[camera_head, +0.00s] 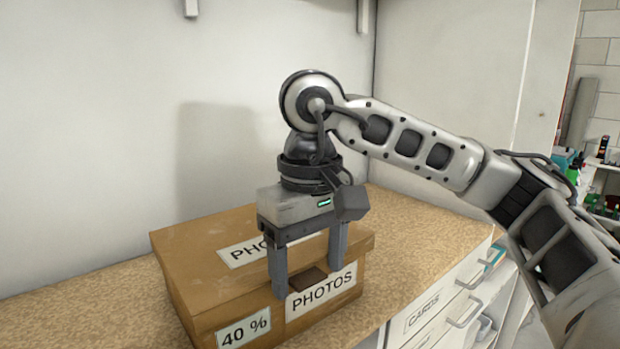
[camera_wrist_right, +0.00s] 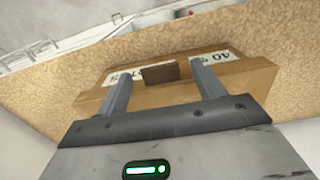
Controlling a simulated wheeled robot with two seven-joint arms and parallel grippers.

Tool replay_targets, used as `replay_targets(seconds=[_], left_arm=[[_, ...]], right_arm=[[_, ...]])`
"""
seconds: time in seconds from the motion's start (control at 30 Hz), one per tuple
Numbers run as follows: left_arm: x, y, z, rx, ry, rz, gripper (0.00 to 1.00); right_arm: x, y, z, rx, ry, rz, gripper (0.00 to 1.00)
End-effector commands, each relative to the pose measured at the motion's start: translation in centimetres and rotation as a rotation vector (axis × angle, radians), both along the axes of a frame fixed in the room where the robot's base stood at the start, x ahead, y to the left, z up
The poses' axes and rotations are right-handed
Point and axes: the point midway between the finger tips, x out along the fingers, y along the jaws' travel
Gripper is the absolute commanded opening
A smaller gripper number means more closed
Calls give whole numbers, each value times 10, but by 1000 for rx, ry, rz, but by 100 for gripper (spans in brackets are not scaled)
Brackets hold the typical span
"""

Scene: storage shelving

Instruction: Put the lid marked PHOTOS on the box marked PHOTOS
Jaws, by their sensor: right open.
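The cardboard lid (camera_head: 195,250), with a white label on top reading "PHO…", lies on the brown box marked PHOTOS (camera_head: 330,309); I see no clear gap between them. The rest of the lid's label is hidden behind my right gripper (camera_head: 307,283). This gripper points down at the front edge, fingers apart, one on each side of a dark brown tab (camera_head: 309,281). The right wrist view also shows the tab (camera_wrist_right: 160,73) between the spread fingers (camera_wrist_right: 163,90), with no finger clearly touching it. My left gripper is not in view.
The box stands on a speckled tan worktop (camera_head: 60,317) against a pale wall. A "40 %" label (camera_head: 243,329) is on the box's side. White drawers (camera_head: 440,305) with handles lie below the worktop at right. The worktop left of the box is clear.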

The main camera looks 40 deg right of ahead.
Motion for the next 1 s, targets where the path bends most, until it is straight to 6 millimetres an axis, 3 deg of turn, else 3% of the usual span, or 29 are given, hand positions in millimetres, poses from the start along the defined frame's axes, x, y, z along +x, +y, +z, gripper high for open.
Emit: replay_targets(seconds=[0.13, 0.3, 0.6, 0.8, 1.0], left_arm=[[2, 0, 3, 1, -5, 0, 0], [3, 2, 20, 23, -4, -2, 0], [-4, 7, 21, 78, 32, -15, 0], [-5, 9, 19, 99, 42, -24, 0], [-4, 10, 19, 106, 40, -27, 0]], right_arm=[[0, 1, 25, 3, -5, 1, 68], [0, 0, 73, 0, -7, -1, 68], [-1, 0, 135, 1, -5, -1, 68], [-1, 0, 152, 1, -2, 0, 68], [-1, 0, 154, 1, -1, 0, 68]])
